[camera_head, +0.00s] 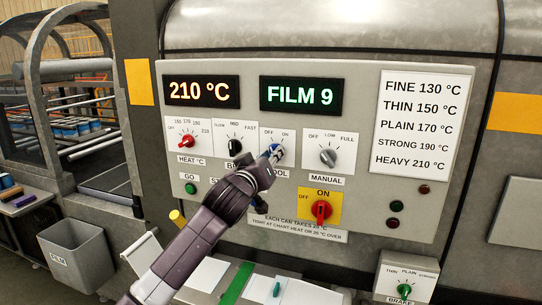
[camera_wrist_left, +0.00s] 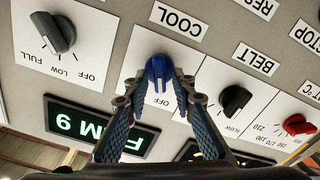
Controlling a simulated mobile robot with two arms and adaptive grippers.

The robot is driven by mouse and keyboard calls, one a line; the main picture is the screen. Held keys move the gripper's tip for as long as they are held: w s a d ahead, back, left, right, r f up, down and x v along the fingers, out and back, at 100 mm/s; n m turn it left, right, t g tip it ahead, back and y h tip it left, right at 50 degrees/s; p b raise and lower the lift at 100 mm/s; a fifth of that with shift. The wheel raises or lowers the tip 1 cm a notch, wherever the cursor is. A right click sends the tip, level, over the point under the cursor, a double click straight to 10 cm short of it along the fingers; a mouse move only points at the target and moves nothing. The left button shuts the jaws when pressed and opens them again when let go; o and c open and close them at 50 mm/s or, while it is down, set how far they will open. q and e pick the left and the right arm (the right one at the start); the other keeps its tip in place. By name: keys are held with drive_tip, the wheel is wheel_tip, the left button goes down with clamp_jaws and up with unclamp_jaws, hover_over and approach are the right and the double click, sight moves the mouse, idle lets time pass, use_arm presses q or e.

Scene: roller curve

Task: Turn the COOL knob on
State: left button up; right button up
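The blue COOL knob (camera_head: 277,149) sits on a white plate marked OFF and ON, in the row of knobs on the grey panel. My left gripper (camera_head: 270,158) is at this knob and partly covers it and its label. In the left wrist view, which shows the panel upside down, the blue knob (camera_wrist_left: 160,70) lies between the two fingertips (camera_wrist_left: 159,80). The fingers are spread around it, with a narrow gap seeming to show at each side. Contact is hard to judge. My right gripper is not in view.
Beside it are the black BELT knob (camera_head: 235,147) and the black-grey MANUAL knob (camera_head: 328,157). A red heat knob (camera_head: 187,141) is farther left, and a red switch (camera_head: 321,210) on yellow is below. Displays read 210 °C (camera_head: 201,92) and FILM 9 (camera_head: 300,96).

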use_arm(q)
clamp_jaws()
drive_tip(key=shift+m, duration=0.4)
drive_tip(key=shift+d+m+p, duration=0.15)
drive_tip(key=shift+m+p, duration=1.55)
drive_tip(key=shift+m, duration=2.9)
drive_tip(key=shift+o, duration=1.4)
unclamp_jaws()
